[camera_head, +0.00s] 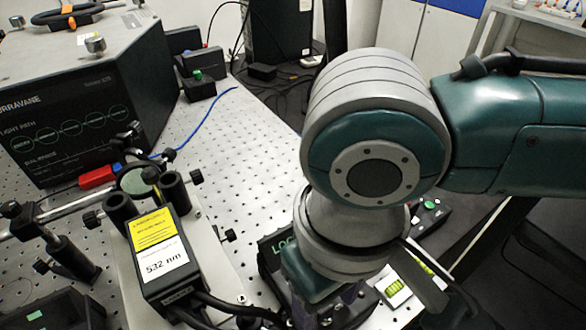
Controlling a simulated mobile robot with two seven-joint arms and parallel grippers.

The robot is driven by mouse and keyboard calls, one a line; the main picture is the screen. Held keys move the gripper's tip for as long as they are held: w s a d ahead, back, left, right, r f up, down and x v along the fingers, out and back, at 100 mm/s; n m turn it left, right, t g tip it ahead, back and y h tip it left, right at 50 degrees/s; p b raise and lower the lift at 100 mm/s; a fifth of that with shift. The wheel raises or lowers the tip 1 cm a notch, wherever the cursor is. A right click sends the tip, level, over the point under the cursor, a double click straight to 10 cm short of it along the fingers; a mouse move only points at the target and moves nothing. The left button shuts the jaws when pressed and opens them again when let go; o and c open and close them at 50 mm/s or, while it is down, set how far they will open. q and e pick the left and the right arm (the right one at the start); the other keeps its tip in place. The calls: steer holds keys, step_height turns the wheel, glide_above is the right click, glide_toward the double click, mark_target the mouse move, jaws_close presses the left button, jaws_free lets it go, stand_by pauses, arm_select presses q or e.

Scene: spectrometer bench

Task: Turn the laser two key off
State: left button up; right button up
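No key switch can be made out, and no label reading laser two shows. A black box with green letters "LOC" (280,245) stands on the bench, mostly covered by my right arm's wrist. A black laser head labelled "532 nm" (160,263) with a yellow sticker is left of it. My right arm comes in from the right and bends down over the "LOC" box. Its gripper (345,302) is mostly hidden under the wrist at the bottom, so its fingertips and what they touch cannot be seen. My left gripper is out of view.
A large black instrument (80,110) stands at the upper left, with optic mounts before it. A small box with a green button (430,205) is partly behind my wrist. Cables (215,308) run along the bottom. The perforated bench top (240,130) is clear in the middle.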

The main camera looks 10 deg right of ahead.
jaws_close()
stand_by(0.3)
